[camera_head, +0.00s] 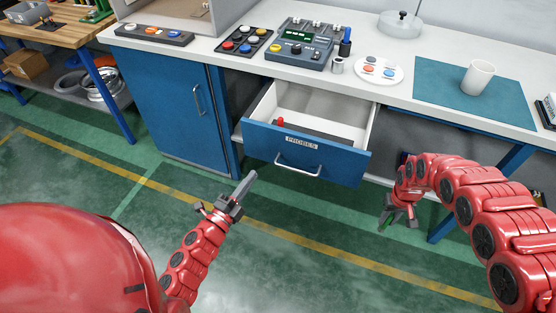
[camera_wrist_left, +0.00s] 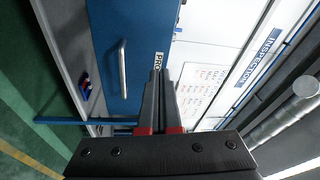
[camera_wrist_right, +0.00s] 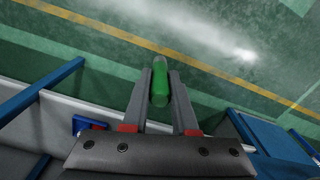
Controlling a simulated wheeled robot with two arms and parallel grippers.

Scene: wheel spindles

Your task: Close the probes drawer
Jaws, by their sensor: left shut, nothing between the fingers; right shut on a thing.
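The probes drawer (camera_head: 262,141) stands open under the workbench. It has a blue front, a PROBES label and a bar handle (camera_head: 297,170). Inside are a small red item (camera_head: 281,122) and a dark item, partly hidden by the front. My left gripper (camera_head: 250,176) is shut and empty, in front of the drawer and left of the handle. The left wrist view shows its fingers (camera_wrist_left: 163,78) near the label, with the handle (camera_wrist_left: 123,68) beside them; contact is unclear. My right gripper (camera_head: 388,222) is shut on a green rounded object (camera_wrist_right: 160,84), right of the drawer and below the bench.
A blue cabinet (camera_head: 160,105) stands left of the drawer. The bench top (camera_head: 225,55) holds a button tray (camera_head: 246,40), a meter box (camera_head: 303,45), a round plate (camera_head: 379,70) and a white cup (camera_head: 477,77) on a teal mat (camera_head: 440,90). The green floor in front is clear.

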